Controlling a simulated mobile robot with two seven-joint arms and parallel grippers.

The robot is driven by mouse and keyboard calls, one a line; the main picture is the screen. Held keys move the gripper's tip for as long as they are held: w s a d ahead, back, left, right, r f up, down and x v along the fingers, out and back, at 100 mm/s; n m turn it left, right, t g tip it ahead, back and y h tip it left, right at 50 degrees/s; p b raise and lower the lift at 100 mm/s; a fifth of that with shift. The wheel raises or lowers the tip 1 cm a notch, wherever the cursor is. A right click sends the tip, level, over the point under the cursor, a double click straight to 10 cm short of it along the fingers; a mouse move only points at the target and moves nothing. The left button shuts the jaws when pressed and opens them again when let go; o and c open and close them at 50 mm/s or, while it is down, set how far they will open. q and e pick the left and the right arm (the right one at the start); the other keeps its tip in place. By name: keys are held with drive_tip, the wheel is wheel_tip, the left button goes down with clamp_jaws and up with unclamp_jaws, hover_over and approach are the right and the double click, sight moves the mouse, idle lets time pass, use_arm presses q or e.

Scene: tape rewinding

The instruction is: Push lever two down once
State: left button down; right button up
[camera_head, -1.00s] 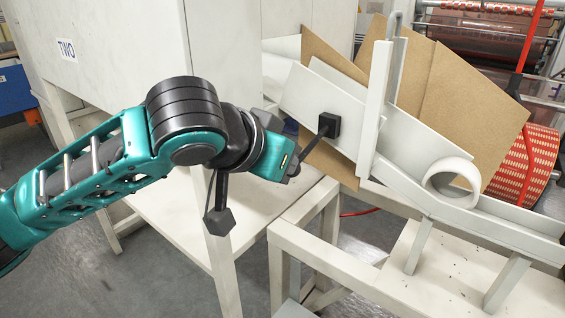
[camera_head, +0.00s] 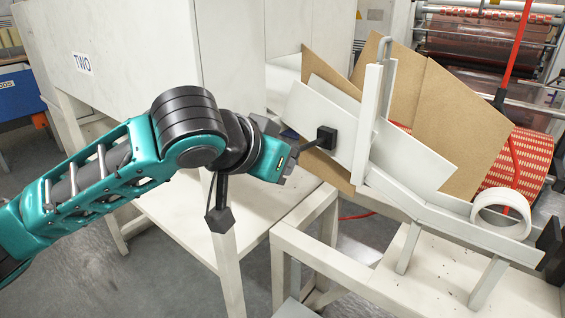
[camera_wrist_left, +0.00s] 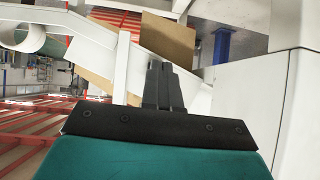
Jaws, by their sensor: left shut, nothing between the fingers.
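A black block (camera_head: 326,138) on the white sloping panel carries a thin dark lever rod (camera_head: 308,145) that slants down left to my left gripper. My left gripper (camera_head: 286,166) is shut and empty at the rod's lower end; I cannot tell if they touch. In the left wrist view its closed fingers (camera_wrist_left: 163,86) point toward the white panel, and the lever is not clear there. A "TWO" label (camera_head: 82,63) is on the white cabinet.
A white roll (camera_head: 502,214) sits low on the white chute (camera_head: 425,204) at right; it also shows in the left wrist view (camera_wrist_left: 28,38). Brown boards (camera_head: 450,125) stand behind the panel. The white cabinet (camera_head: 165,55) is close behind my arm.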

use_arm(q)
drive_tip(key=v, duration=1)
drive_tip(key=shift+r+p, duration=0.4)
use_arm(e)
drive_tip(key=shift+s+r, duration=0.25)
drive_tip(key=shift+r, duration=0.5)
drive_tip(key=shift+s+d+f, duration=0.1)
drive_tip(key=shift+s+f, duration=0.05)
drive_tip(key=shift+s, duration=0.05)
idle(0.4)
